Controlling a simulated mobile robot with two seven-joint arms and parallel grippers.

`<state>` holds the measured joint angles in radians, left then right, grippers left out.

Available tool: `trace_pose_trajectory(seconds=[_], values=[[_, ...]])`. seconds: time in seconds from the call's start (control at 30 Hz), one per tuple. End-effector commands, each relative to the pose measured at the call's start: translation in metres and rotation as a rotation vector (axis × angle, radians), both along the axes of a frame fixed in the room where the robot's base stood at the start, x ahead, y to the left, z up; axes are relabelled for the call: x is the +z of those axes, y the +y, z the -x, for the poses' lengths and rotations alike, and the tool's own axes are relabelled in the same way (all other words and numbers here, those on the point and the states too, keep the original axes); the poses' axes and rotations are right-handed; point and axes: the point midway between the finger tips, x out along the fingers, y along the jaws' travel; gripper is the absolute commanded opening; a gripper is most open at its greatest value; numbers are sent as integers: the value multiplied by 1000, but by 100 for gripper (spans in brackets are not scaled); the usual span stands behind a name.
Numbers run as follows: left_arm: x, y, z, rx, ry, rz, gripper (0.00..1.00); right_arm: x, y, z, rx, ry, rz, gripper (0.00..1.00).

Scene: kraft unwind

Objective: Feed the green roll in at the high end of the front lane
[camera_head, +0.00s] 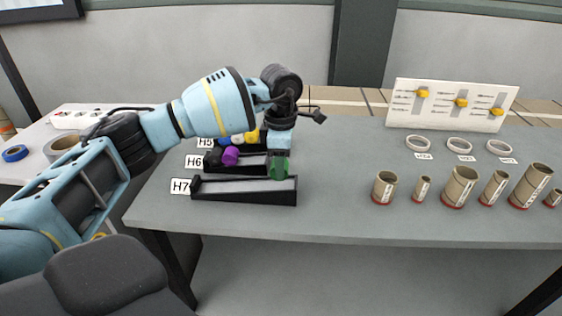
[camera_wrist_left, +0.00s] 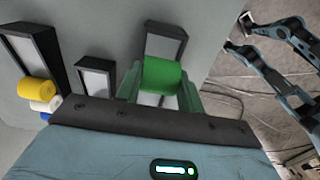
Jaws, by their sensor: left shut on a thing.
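My left gripper (camera_head: 280,168) is shut on the green roll (camera_wrist_left: 160,74), which lies crosswise between its fingers in the left wrist view. In the head view the green at the gripper is small, and I cannot separate roll from fingers. The gripper is just behind and above the right end of the front lane, H7 (camera_head: 245,196). That lane is a black-walled ramp with a grey bed; its right end looks higher, and it holds no roll. In the left wrist view the roll covers part of a lane (camera_wrist_left: 166,43). My right gripper is out of view.
Lane H6 (camera_head: 250,170) behind holds a black roll (camera_head: 213,157) and a purple roll (camera_head: 230,156) at its left. Lane H5 holds blue, white and yellow (camera_head: 252,137) rolls. Several cardboard tubes (camera_head: 460,187) stand at right; the table (camera_head: 335,190) between is clear.

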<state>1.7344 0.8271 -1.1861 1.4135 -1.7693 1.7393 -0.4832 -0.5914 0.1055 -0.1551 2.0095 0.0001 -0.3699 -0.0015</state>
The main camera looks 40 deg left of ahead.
Motion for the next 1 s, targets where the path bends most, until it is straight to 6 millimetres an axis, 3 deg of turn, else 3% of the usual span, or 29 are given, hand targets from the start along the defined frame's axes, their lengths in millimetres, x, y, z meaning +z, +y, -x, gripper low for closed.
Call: trace_pose_trajectory(seconds=[0.63,1.0], values=[[-24,0,0,2,2,0,16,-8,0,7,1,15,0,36],[-26,0,0,2,1,1,16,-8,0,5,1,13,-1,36]])
